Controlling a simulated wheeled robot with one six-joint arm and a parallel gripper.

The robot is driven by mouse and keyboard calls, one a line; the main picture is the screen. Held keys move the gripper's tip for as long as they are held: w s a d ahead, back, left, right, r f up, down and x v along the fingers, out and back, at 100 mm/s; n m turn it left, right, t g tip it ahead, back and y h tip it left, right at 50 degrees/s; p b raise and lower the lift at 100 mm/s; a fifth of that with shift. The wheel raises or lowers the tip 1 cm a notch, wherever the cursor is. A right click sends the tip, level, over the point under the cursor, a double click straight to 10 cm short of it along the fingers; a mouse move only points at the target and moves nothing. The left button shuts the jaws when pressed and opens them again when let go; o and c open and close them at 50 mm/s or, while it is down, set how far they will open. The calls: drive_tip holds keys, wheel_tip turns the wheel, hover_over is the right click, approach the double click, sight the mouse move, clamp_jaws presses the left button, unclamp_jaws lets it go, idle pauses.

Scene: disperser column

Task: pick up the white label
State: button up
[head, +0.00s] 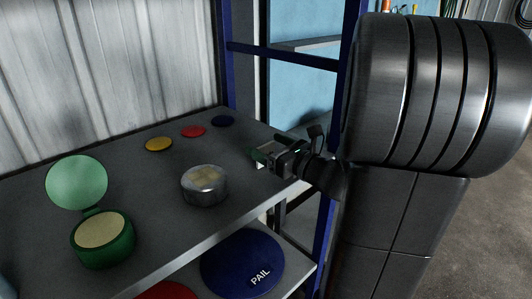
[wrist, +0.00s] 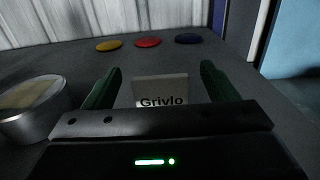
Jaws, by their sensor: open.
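The white label (wrist: 161,91) bears the dark print "Grivlo" and shows in the wrist view between my two green fingers, its lower part hidden by my gripper body. In the head view a small white patch (head: 261,165) shows by my gripper, mostly covered by it. My gripper (wrist: 158,84) is open, with one finger to each side of the label and a gap on both sides. In the head view my gripper (head: 258,158) is at the right end of the grey shelf. I cannot tell whether the fingers touch the shelf.
A round metal tin (head: 205,186) stands left of my gripper. Yellow (head: 159,144), red (head: 193,132) and blue (head: 223,121) discs lie behind on the grey shelf (head: 150,215). An open green container (head: 103,240) stands at left. A blue post (head: 325,235) rises at the right.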

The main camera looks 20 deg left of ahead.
sight(267, 145)
drive_tip(key=shift+x, duration=1.6)
drive_tip(key=shift+f, duration=0.1)
drive_tip(key=c, duration=1.1)
drive_tip(key=shift+o, duration=0.2)
